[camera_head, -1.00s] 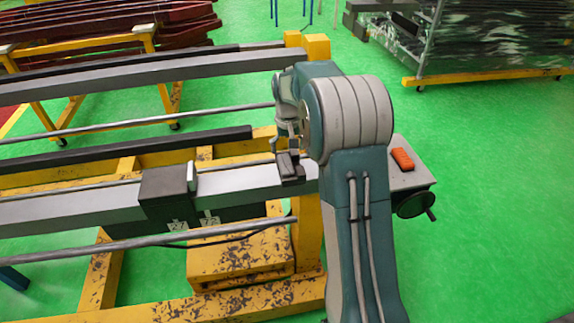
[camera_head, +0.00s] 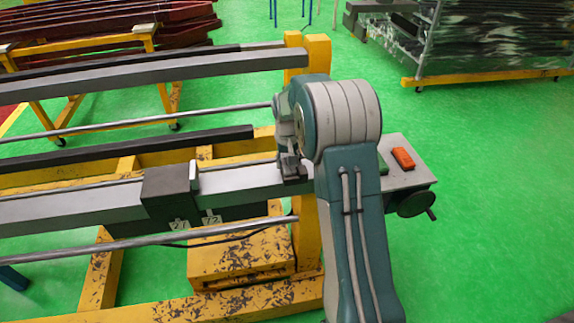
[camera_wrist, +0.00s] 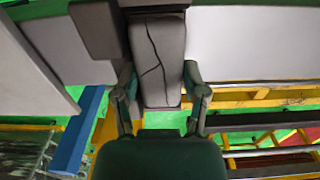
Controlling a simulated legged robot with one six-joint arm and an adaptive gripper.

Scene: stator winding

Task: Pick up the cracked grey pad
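The cracked grey pad (camera_wrist: 158,55) is large in the upper middle of the wrist view, with dark branching cracks across its face. My gripper (camera_wrist: 160,74) has one finger on each side of the pad, close to its long edges. The fingers look open around it; contact is not clear. In the head view my gripper (camera_head: 290,168) is low at the right end of the long grey rail (camera_head: 245,178). The pad cannot be told apart from the dark parts there, and my arm hides part of that area.
A dark block (camera_head: 167,190) sits on the rail left of my gripper. An orange box (camera_head: 403,158) and a handwheel (camera_head: 415,203) are right of my arm. Yellow frame posts (camera_head: 318,55) and metal rods (camera_head: 150,240) surround the rail. Green floor (camera_head: 490,200) is clear at right.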

